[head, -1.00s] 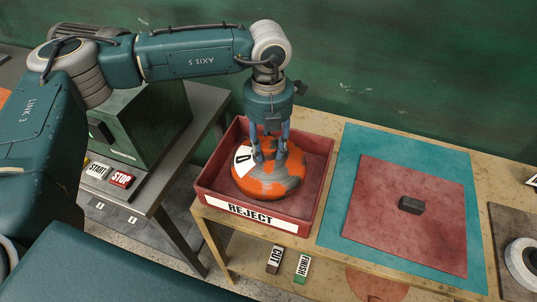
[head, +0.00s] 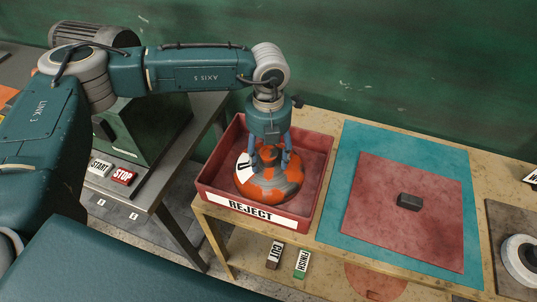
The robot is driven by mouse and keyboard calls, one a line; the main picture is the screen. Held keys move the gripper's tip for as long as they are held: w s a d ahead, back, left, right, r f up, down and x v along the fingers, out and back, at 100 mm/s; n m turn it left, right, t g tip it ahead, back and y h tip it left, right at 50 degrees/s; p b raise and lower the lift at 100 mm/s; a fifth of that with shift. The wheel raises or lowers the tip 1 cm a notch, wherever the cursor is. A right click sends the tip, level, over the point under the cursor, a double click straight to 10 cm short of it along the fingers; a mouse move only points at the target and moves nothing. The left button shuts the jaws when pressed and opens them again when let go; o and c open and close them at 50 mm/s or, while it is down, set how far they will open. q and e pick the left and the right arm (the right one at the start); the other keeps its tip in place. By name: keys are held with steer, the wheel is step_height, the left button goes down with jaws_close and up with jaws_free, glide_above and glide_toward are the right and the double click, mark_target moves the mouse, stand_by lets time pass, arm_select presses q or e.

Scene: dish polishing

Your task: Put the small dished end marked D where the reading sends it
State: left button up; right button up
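The small dished end (head: 266,188), orange with grey patches, lies in the red tray marked REJECT (head: 322,165). Its white label shows at its left side, with the letter partly hidden by a finger. My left gripper (head: 270,163) points down over the dished end. Its fingers stand apart on either side of the knob on top, with gaps beside the knob. My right gripper is not in view.
Right of the tray, a teal mat (head: 345,146) carries a red pad (head: 400,235) with a dark block (head: 409,201). CUT (head: 274,255) and FINISH (head: 302,262) tags show below. START (head: 100,168) and STOP (head: 123,177) buttons are on the left bench.

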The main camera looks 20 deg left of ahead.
arm_select(q)
steer(key=shift+r, duration=0.15)
steer(key=shift+w+r, duration=0.1)
steer(key=shift+r, duration=0.1)
step_height(320, 180, up, 10)
steer(key=b, duration=0.4)
steer(key=shift+r, duration=0.75)
